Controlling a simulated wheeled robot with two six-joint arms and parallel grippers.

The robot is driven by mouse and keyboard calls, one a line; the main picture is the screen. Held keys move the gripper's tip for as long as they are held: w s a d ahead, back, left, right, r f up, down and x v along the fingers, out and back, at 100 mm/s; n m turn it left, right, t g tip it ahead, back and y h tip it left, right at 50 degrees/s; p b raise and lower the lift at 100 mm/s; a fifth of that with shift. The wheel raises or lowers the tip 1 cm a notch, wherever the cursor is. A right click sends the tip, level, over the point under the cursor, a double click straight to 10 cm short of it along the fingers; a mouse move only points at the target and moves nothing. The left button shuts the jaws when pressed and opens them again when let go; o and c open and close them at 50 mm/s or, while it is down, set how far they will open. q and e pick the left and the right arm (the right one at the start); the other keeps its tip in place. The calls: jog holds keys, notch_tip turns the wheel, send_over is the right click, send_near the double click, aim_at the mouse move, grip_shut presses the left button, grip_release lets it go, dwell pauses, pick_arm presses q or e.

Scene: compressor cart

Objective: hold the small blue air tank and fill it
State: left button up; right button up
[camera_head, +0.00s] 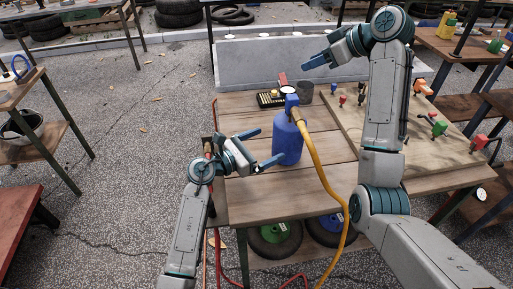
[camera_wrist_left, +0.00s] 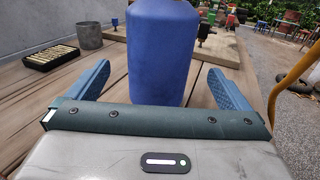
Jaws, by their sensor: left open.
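The small blue air tank (camera_head: 287,145) stands upright on the wooden cart top (camera_head: 248,207). A blue fitting with a round gauge (camera_head: 289,91) sits at its top, and a yellow hose (camera_head: 318,165) runs from there down over the front edge. My left gripper (camera_head: 271,144) is open and low at the tank's left side. In the left wrist view the blue tank (camera_wrist_left: 162,50) stands ahead between the two spread fingers, with gaps on both sides. My right gripper (camera_head: 316,50) is raised over the back of the cart, its fingers apart and empty.
A black tray of small brass-coloured parts (camera_head: 270,99) and a grey cup (camera_head: 305,92) stand behind the tank. A board (camera_head: 400,150) with several red, green and orange fittings lies at right. Green and blue wheels show below the top. The front left boards are clear.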

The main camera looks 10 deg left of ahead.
aim_at(287, 135)
pick_arm(q)
jog(key=x, duration=0.8)
jog(key=shift+w+d, duration=0.2)
jog(key=shift+w, duration=0.05)
jog(key=c, duration=1.7)
pick_arm(e)
jog(key=shift+w+r, duration=0.1)
jog(key=shift+w, duration=0.1)
jog(key=c, duration=0.7)
jog(key=shift+w+r+n+g, duration=0.25)
jog(key=shift+n+g, duration=0.15)
jog(key=shift+n, duration=0.3)
grip_shut()
notch_tip(287, 135, up, 5)
jog(key=w+d+n+g, duration=0.1)
jog(key=n+g, duration=0.3)
jog(key=n, duration=0.5)
jog(key=shift+w+d+r, duration=0.15)
jog(key=shift+w, duration=0.65)
